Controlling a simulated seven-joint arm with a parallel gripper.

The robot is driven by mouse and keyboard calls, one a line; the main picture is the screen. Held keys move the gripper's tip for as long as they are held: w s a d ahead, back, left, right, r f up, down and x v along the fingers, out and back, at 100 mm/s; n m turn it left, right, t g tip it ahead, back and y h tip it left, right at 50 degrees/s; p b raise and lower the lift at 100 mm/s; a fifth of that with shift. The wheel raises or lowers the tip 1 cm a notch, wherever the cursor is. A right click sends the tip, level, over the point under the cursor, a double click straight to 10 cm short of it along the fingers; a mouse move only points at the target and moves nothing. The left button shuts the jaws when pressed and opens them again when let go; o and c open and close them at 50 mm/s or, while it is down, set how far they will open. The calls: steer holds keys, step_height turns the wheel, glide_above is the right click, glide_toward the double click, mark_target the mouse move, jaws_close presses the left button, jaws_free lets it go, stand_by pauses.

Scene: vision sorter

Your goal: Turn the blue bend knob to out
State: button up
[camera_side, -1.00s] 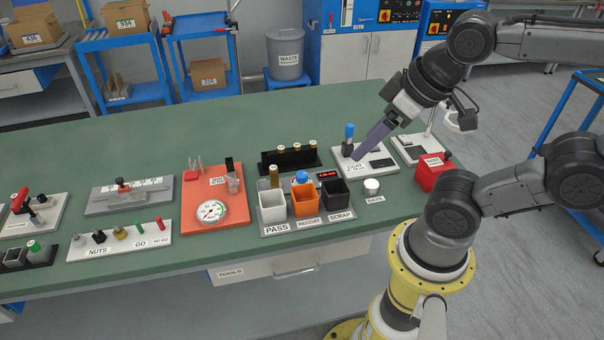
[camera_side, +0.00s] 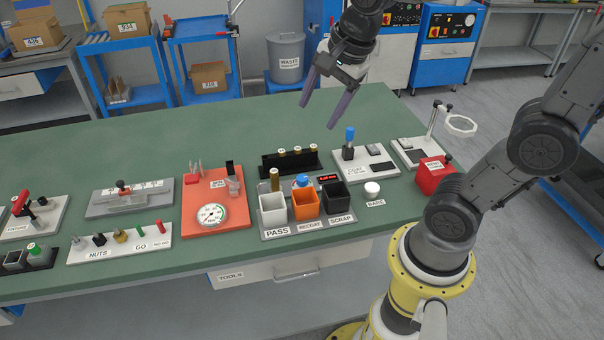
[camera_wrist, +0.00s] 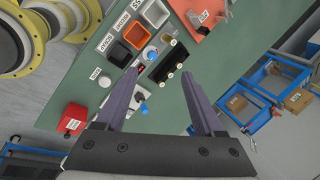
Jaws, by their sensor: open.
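Two blue-topped things show. One is a low round blue knob (camera_side: 301,179) on the grey sorting plate, behind the orange bin. It also shows in the wrist view (camera_wrist: 150,52). The other is a tall blue handle (camera_side: 350,134) standing on the white coat plate (camera_side: 370,174). I see no label reading bend or out, so I cannot tell which is the bend knob or how it is turned. My gripper (camera_side: 318,116) is open and empty, above the back of the bench, up and left of the tall blue handle. Its purple fingers (camera_wrist: 162,74) stand wide apart in the wrist view.
Pass, recoat and scrap bins (camera_side: 305,204) stand in front of the round knob. A black rack (camera_side: 264,164) with brass-topped pieces lies behind it. A white round button (camera_side: 372,187) and a red box (camera_side: 432,178) are to the right. The green bench (camera_side: 200,125) is clear toward the back.

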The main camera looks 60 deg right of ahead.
steer(key=w+d+f+m+g, duration=0.2)
steer(key=w+d+f+m, duration=0.2)
steer(key=w+f+m, duration=0.25)
steer(key=g, duration=0.2)
glide_above(302, 178)
step_height(302, 178, down, 7)
steer(key=shift+m, duration=0.25)
step_height(302, 178, down, 13)
steer(key=shift+r, duration=0.1)
jaws_close()
